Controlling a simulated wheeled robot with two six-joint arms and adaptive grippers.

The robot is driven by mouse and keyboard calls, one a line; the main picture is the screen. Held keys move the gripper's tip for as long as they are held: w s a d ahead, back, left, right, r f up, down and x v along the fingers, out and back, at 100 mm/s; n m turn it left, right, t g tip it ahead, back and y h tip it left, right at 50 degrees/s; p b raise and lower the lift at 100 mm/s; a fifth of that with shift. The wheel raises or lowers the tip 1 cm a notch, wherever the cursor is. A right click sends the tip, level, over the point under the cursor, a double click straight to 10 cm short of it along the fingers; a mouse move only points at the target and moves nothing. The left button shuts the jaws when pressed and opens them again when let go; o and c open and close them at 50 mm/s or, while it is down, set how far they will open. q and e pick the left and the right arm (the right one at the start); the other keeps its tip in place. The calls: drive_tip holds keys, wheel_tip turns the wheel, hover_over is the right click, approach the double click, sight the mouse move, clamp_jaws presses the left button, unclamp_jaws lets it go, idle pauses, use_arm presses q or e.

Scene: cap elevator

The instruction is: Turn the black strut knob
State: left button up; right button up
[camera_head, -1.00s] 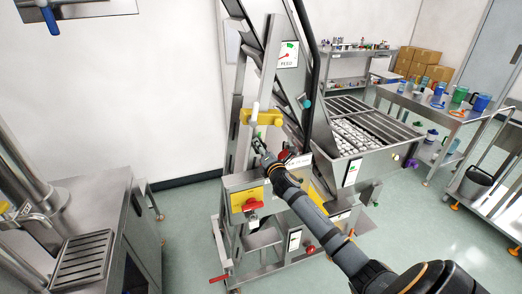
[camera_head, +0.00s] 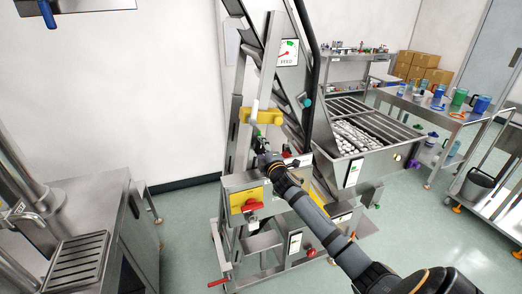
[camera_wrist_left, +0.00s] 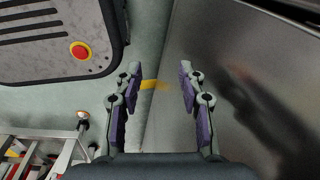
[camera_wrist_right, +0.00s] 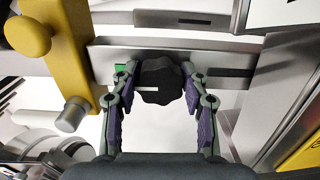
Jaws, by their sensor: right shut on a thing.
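The black strut knob (camera_wrist_right: 160,80) is a dark, lobed disc with a pale mark on it, in front of a grey metal strut in the right wrist view. My right gripper (camera_wrist_right: 158,83) has its purple-padded fingers on both sides of the knob and is shut on it. In the head view my right gripper (camera_head: 262,152) is at the strut, just below the yellow bracket (camera_head: 262,117), and it largely hides the knob. My left gripper (camera_wrist_left: 160,78) is open and empty in the left wrist view, with a wide gap between its fingers.
The yellow bracket also shows close by at the left in the right wrist view (camera_wrist_right: 68,55). A yellow panel with a red switch (camera_head: 252,206) sits below my right gripper. A hopper (camera_head: 368,142) of pale caps is to the right. A steel counter (camera_head: 100,205) stands at the left.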

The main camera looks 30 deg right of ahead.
idle(0.3)
drive_tip(key=o, duration=1.1)
drive_tip(key=shift+o, duration=0.2)
drive_tip(key=shift+s, duration=0.1)
drive_tip(key=v, duration=1.1)
drive_tip(key=shift+s, duration=0.4)
drive_tip(key=shift+f, duration=0.1)
